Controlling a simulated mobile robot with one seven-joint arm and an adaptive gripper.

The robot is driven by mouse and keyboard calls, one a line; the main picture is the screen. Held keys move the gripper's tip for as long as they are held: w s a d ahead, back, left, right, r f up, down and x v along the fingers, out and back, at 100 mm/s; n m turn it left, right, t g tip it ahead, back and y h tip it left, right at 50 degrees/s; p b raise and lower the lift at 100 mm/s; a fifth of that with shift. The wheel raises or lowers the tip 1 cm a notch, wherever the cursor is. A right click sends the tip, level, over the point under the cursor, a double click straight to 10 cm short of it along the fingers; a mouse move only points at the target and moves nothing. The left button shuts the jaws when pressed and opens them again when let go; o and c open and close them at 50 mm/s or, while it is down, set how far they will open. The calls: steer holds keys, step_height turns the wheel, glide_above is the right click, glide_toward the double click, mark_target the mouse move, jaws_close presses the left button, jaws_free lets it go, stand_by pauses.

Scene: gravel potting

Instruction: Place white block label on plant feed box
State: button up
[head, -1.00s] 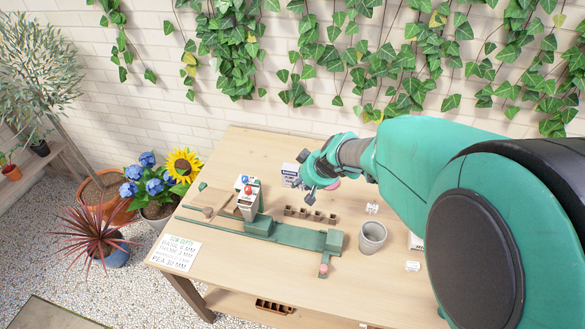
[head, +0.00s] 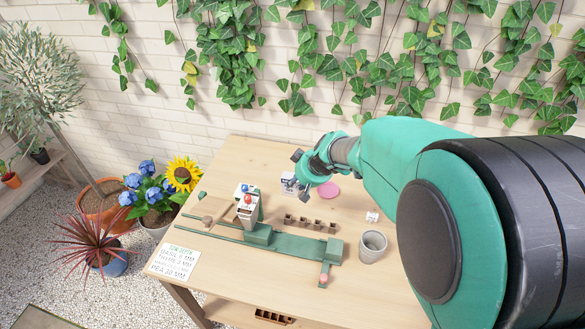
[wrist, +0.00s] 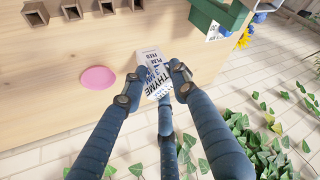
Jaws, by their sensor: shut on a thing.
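A white box with dark lettering that seems to read plant feed (wrist: 149,56) stands near the table's back edge. In the head view the box (head: 288,184) is partly hidden behind my fingers. A white label block lettered THYME (wrist: 159,89) is between my fingertips in the wrist view, directly in front of the box. My gripper (wrist: 156,88), also in the head view (head: 301,176), is shut on this label block. Whether the block touches the box is unclear.
A pink saucer (wrist: 97,78) lies beside the box. Several small brown pots (head: 310,224) stand in a row nearer the front. A green rail fixture (head: 290,243), a grey pot (head: 372,246) and another white block (head: 372,216) are on the table.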

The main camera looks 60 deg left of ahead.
steer(key=w+a, duration=0.1)
steer(key=a, duration=0.2)
steer(key=w+a, duration=0.2)
steer(key=a, duration=0.2)
steer(key=w+a+f, duration=0.1)
steer(key=a, duration=0.3)
steer(key=shift+w+b, duration=0.35)
steer(key=shift+w, duration=0.05)
steer(key=shift+f, duration=0.15)
steer(key=shift+f+b, duration=0.55)
steer(key=shift+f, duration=1.15)
steer(key=shift+f, duration=0.15)
steer(key=o, duration=0.9)
